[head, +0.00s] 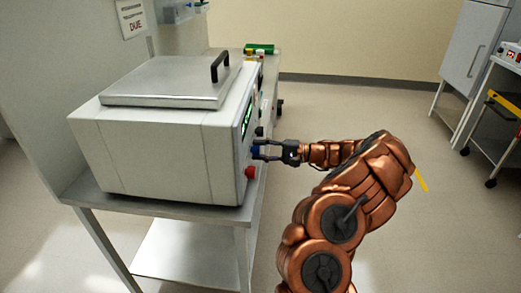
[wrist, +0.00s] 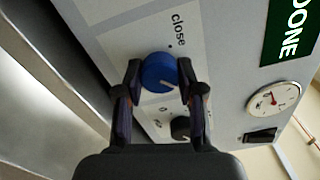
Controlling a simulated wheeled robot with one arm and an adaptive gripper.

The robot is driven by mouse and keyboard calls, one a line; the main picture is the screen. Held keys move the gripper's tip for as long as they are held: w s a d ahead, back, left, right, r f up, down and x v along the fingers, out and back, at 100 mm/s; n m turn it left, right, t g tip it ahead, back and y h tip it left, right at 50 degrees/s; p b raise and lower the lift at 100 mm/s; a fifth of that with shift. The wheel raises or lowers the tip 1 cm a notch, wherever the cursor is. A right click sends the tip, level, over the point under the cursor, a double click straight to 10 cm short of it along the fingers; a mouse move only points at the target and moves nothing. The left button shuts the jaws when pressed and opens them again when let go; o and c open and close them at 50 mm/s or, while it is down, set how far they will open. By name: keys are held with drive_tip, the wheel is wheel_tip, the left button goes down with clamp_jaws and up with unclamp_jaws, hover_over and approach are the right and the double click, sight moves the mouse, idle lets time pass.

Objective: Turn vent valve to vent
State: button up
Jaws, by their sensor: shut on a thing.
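The vent valve is a blue round knob (wrist: 159,72) with a white pointer line, on the front panel of a grey-white box-shaped machine (head: 165,150). The word "close" is printed beside the knob in the wrist view. The pointer line runs toward the lower right, away from that word. In the head view the blue knob (head: 256,151) shows at the fingertips. My gripper (wrist: 159,78) is shut on the blue knob, one finger on each side; it also shows in the head view (head: 264,151). The other valve label is hidden or unreadable.
A black knob (wrist: 180,127) sits close to the fingers. A round gauge (wrist: 273,99), a black switch (wrist: 260,136) and a green "DONE" display (wrist: 290,30) are on the panel. A red knob (head: 250,172) is below the blue one.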

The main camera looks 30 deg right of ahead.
drive_tip(key=shift+f, duration=0.1)
drive_tip(key=o, duration=1.1)
drive_tip(key=shift+o, duration=0.2)
drive_tip(key=v, duration=1.2)
